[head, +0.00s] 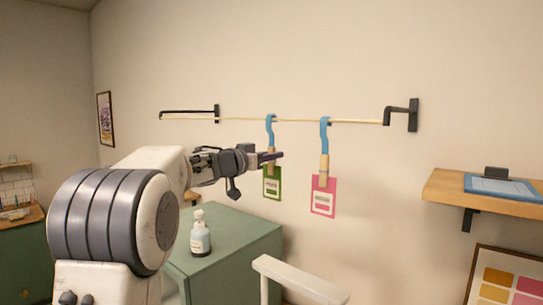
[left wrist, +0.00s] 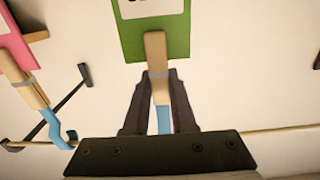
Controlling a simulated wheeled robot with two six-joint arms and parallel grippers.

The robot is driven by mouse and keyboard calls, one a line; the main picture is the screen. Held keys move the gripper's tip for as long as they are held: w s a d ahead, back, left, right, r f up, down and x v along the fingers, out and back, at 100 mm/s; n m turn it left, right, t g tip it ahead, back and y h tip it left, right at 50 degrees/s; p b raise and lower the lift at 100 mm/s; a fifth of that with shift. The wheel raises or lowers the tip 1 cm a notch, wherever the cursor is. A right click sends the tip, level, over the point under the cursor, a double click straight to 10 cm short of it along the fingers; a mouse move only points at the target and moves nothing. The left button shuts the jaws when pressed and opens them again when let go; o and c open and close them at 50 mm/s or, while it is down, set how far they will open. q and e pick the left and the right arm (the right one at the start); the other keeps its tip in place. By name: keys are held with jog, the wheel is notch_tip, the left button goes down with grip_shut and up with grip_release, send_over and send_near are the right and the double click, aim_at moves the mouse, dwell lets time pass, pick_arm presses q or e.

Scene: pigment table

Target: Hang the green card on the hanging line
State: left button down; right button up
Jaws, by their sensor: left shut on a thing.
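The green card (head: 279,184) hangs from a wooden clip (head: 271,168) with a blue hook (head: 270,123) at its top. The hook's top is at the hanging line (head: 295,120); it looks over the line, but whether it bears on it I cannot tell. My left gripper (head: 270,157) is shut on the clip, just above the card. In the left wrist view, the fingers (left wrist: 151,95) flank the clip below the green card (left wrist: 175,38), and the blue hook (left wrist: 163,121) runs behind the gripper body. My right gripper is not in view.
A pink card (head: 316,205) hangs on the line to the right by its own blue hook (head: 324,138). Wall brackets (head: 413,115) hold the line. A green cabinet (head: 250,238) with a pump bottle (head: 200,236) stands below; a wooden shelf (head: 450,191) is at right.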

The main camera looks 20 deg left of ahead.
pick_arm(q)
jog(key=c, duration=0.7)
grip_release()
jog(key=shift+o, duration=0.2)
jog(key=b+v, duration=0.4)
jog(key=v, duration=0.6)
jog(key=w+d+f+n+y+b, duration=0.1)
jog(key=d+f+n+y+b, duration=0.25)
jog(key=d+f, duration=0.6)
jog(key=s+d+f+g+y+b, duration=0.1)
jog(key=s+d+f+g+b, duration=0.2)
jog(key=f, duration=0.7)
jog(key=s+d+f+g+b, duration=0.1)
jog(key=s+d+f+g, duration=0.1)
jog(key=s+d+f, duration=0.5)
jog(key=s+d+f+m+g+b, duration=0.1)
jog(key=s+d+f+m+g, duration=0.1)
jog(key=s+f+g, duration=0.4)
jog(key=s+d+f+m+g+b, duration=0.2)
jog(key=s+f+m+g, duration=0.3)
jog(key=s+f, duration=1.2)
jog(key=s+g, duration=0.1)
jog(key=s, duration=0.4)
jog(key=shift+d+y+b, duration=0.15)
jog(key=shift+y+b, duration=0.15)
jog(key=shift+y, duration=0.05)
